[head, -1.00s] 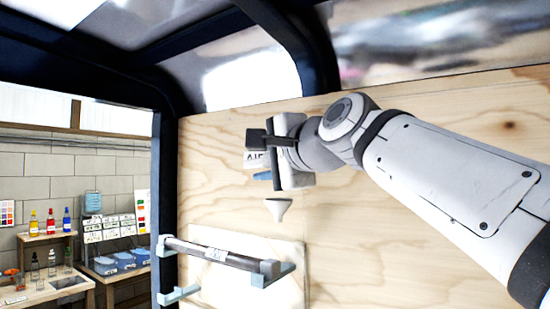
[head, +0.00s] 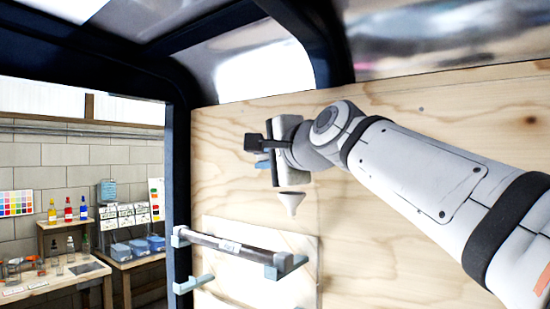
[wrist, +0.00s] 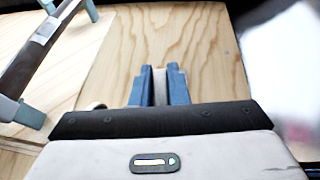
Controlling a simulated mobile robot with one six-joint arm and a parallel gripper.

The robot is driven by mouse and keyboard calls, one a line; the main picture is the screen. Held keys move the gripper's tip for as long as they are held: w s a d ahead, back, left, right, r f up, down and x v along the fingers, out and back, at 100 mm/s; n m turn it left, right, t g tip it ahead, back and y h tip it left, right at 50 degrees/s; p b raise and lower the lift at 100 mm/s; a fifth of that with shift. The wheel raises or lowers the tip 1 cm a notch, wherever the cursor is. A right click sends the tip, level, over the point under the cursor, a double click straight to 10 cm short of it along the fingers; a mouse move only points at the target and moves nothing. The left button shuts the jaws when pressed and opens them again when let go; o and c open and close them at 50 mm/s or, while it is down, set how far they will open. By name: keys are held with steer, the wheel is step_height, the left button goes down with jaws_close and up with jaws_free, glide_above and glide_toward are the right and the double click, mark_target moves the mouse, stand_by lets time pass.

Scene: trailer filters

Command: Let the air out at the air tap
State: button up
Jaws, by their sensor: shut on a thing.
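My gripper (head: 262,165) is at the plywood wall, above a white funnel (head: 291,203). Its blue fingers also show in the wrist view (wrist: 160,78), close together with a narrow pale piece between them. They are shut on what I take to be the air tap (wrist: 160,90), which is mostly hidden by the fingers and gripper body. In the head view the tap cannot be made out behind my gripper. I cannot tell how far the tap is turned.
A dark filter tube (head: 230,247) lies across pale blue brackets on a white panel (head: 305,285) below the funnel. A dark frame post (head: 180,150) stands at left. Beyond it are benches with bottles (head: 68,210) and blue bins (head: 137,246).

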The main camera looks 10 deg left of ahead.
jaws_close()
steer(key=shift+r+g+h+p, duration=0.1)
steer(key=shift+g+h+p, duration=0.2)
steer(key=shift+p, duration=0.7)
steer(key=shift+f+h+p, duration=0.4)
steer(key=shift+p, duration=0.15)
steer(key=o, duration=0.7)
jaws_free()
steer(key=shift+b+v, duration=1.35)
steer(key=shift+v, duration=2.65)
steer(key=shift+w, duration=0.15)
